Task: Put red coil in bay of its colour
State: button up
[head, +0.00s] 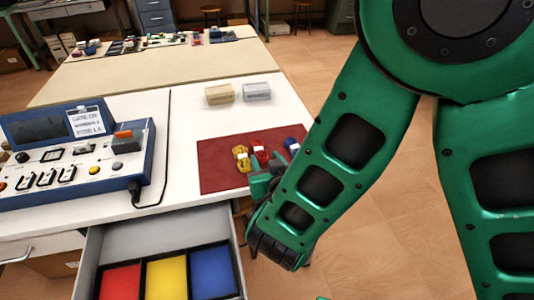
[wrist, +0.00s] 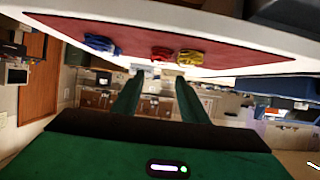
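The red coil (head: 260,150) lies on a dark red mat (head: 218,172) near the table's right edge, between a yellow coil (head: 241,157) and a blue coil (head: 292,145). The wrist view looks tilted over and shows the red coil (wrist: 161,53) beyond the fingers. My gripper (wrist: 157,82) is open and empty, its two green fingers apart. In the head view my gripper (head: 263,178) is close to the mat's front edge, partly hidden by my forearm. An open drawer below holds a red bay (head: 120,282), a yellow bay (head: 167,279) and a blue bay (head: 212,272).
A control box (head: 75,150) with switches and a cable stands on the left of the white table (head: 185,115). Two small blocks, one tan (head: 219,94) and one pale (head: 256,91), sit behind the mat. Open floor lies to the right.

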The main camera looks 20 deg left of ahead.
jog(key=shift+v, duration=1.65)
jog(key=shift+w, duration=0.1)
